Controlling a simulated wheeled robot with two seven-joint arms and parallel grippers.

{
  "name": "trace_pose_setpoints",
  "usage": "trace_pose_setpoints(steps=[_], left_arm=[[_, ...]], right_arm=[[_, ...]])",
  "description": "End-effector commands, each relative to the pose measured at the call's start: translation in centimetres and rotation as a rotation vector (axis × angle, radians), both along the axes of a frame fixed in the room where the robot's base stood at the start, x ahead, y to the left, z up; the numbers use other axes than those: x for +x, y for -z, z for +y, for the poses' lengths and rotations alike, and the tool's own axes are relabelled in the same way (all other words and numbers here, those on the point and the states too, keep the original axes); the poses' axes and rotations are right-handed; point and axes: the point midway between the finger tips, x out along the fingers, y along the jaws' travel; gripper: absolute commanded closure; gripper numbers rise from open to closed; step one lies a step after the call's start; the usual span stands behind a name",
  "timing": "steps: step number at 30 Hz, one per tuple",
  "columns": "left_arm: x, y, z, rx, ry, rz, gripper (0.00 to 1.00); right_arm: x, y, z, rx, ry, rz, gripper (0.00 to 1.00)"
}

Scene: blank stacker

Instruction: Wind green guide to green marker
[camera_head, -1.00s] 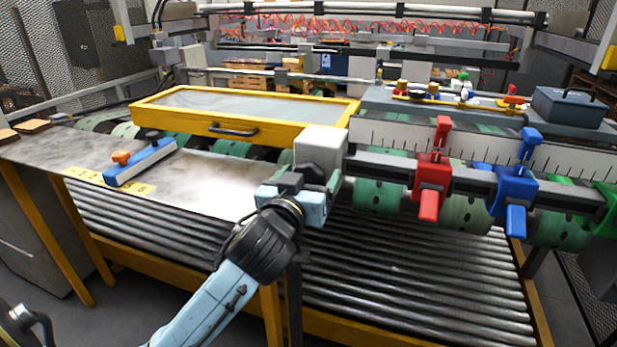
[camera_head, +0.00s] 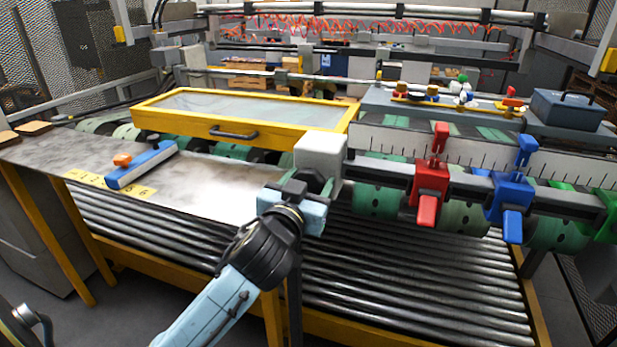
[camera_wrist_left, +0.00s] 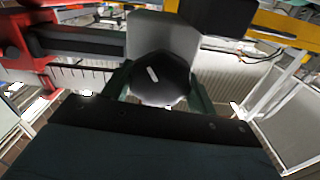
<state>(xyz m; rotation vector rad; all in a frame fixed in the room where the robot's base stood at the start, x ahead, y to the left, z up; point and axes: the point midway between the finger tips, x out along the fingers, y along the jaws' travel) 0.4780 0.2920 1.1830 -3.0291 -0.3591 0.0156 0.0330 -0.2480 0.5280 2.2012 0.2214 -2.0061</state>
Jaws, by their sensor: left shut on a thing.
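The green guide (camera_head: 607,212) is at the far right end of the rail in the head view, cut off by the picture edge. I cannot make out a green marker for certain. A black knob (camera_wrist_left: 160,82) with a white mark sits on the grey block (camera_head: 321,150) at the rail's left end. My left gripper (camera_head: 316,184) is shut on this knob; in the left wrist view its green fingers (camera_wrist_left: 158,90) lie on both sides of it.
A red guide (camera_head: 431,180) and a blue guide (camera_head: 508,196) sit on the rail, left of the green one. A white ruled scale (camera_head: 480,148) runs behind them. Metal rollers (camera_head: 410,275) lie below. A yellow-framed cover (camera_head: 180,123) stands to the left.

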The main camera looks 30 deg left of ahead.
Motion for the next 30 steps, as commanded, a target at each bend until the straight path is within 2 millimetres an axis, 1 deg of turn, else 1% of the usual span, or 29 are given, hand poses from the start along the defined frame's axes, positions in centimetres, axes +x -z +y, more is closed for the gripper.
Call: trace_pose_setpoints(steps=[1, 15, 24, 30], left_arm=[[0.0, -0.2, 0.0, 0.037, 0.0, 0.014, 0.65], [0.0, -0.1, -0.1, 0.467, 0.0, 0.118, 0.65], [0.0, 0.0, -0.2, 0.735, 0.002, 0.181, 0.65], [0.0, 0.0, -0.3, 0.881, 0.001, 0.215, 0.65]], right_arm=[[0.0, -0.8, 0.0, 0.0, 0.0, 0.0, 1.0], [-0.1, -4.8, -0.2, -0.002, -0.001, 0.001, 1.0], [-0.1, -7.1, -0.2, -0.002, -0.001, 0.002, 1.0], [-0.1, -8.2, -0.2, -0.002, -0.001, 0.002, 1.0]])
